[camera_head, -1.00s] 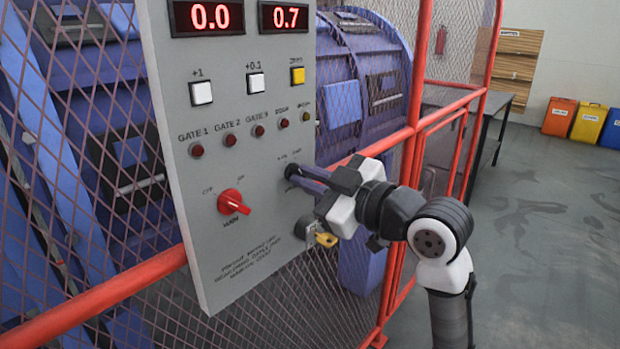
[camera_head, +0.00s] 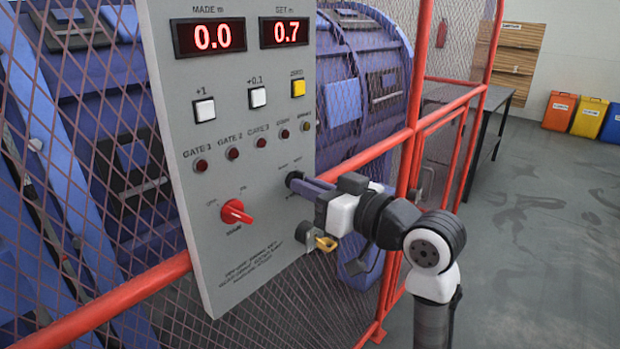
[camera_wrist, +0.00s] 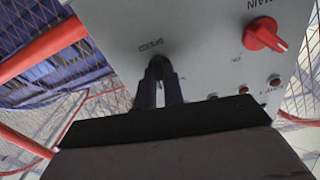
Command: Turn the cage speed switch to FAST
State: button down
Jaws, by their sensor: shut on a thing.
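The cage speed switch (camera_head: 292,179) is a dark knob at the right side of the grey control panel (camera_head: 225,275), below the row of small lamps. My gripper (camera_head: 304,184) is shut on this knob, its fingers reaching in from the right. In the wrist view the two fingers (camera_wrist: 160,84) close on the dark knob, beside the word SPEED on the panel. The fingers hide most of the knob, so I cannot tell which position it points to.
A red MAIN selector (camera_head: 236,212) sits left of my gripper. A key switch with a yellow key (camera_head: 325,243) is just below my gripper. Displays read 0.0 (camera_head: 209,37) and 0.7 (camera_head: 284,31). A red rail (camera_head: 365,152) and mesh guard lie behind; open floor is at right.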

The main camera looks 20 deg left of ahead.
jog(key=shift+m+p, duration=1.3)
jog(key=shift+m, duration=0.9)
jog(key=c, duration=1.5)
grip_release()
jog(key=shift+d, duration=0.1)
jog(key=b+v, duration=0.3)
jog(key=v, duration=1)
jog(key=shift+d+b, duration=0.3)
jog(key=shift+d, duration=0.05)
jog(key=shift+s+d, duration=0.1)
jog(key=shift+s, duration=0.05)
